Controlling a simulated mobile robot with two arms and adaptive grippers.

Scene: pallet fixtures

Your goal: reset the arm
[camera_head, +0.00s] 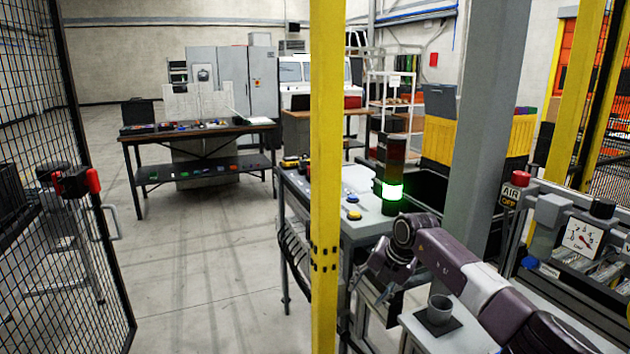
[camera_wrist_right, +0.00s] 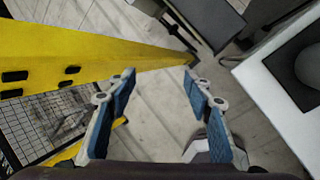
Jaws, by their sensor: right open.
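My right arm (camera_head: 455,262) comes in from the lower right in the head view, bent at its far end. My right gripper (camera_head: 383,290) points down beside the yellow post and is small and partly dark there. In the right wrist view, the right gripper (camera_wrist_right: 160,74) has its two blue-padded fingers spread apart with nothing between them. Grey floor shows beyond the fingers. My left gripper is in neither view.
A yellow post (camera_head: 325,180) stands close to the gripper; it crosses the wrist view too (camera_wrist_right: 90,60). A grey cup (camera_head: 439,308) sits on a dark pad right of the gripper. A lit green signal tower (camera_head: 391,190) stands behind. Open floor (camera_head: 210,270) lies left.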

